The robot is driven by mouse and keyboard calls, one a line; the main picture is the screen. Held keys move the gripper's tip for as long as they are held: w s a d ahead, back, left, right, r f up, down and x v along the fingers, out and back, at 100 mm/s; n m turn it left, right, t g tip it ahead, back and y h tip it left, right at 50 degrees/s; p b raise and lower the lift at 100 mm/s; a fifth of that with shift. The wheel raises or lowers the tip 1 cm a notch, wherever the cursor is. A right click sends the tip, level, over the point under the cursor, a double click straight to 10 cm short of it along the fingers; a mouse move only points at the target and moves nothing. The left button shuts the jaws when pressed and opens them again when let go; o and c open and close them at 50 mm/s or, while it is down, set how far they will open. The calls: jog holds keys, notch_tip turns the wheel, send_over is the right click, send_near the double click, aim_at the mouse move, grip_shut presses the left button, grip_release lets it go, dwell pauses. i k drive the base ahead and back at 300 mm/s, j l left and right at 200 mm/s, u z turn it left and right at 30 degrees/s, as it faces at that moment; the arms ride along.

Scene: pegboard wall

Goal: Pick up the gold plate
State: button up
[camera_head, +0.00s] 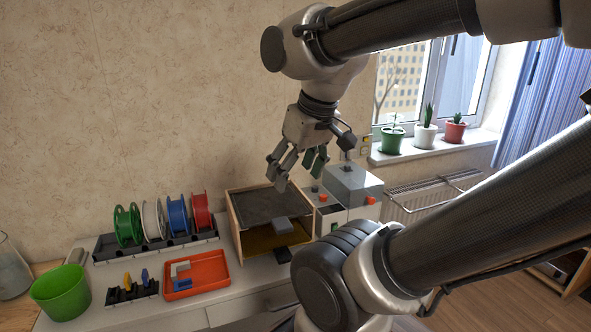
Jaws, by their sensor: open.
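The gold plate (268,241) shows as a flat gold strip low in an open-fronted wooden rack (234,232). A dark grey plate (264,205) with a light grey block-like tab (284,224) at its front lies above it and hides its back part. A second grey tab (283,255) sits at the gold plate's front right. It looks joined to the gold plate, but I cannot be sure. My gripper (298,174) is open and empty. It hangs above the rack, apart from both plates, fingers pointing down.
A grey machine (352,184) with red knobs stands right of the rack. Left are colored spools (178,214), an orange tray (196,285), a black holder (131,293) and a green bucket (60,294). My arm covers the counter at right. Potted plants (426,128) line the windowsill.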

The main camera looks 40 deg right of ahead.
aim_at(260, 241)
jog(key=z, duration=3.15)
jog(key=u, duration=2.5)
jog(key=k+j, duration=0.15)
jog(key=j, duration=0.2)
jog(key=k+j, duration=0.15)
jog(key=j, duration=0.2)
jog(key=k+j, duration=0.15)
jog(key=j, duration=0.25)
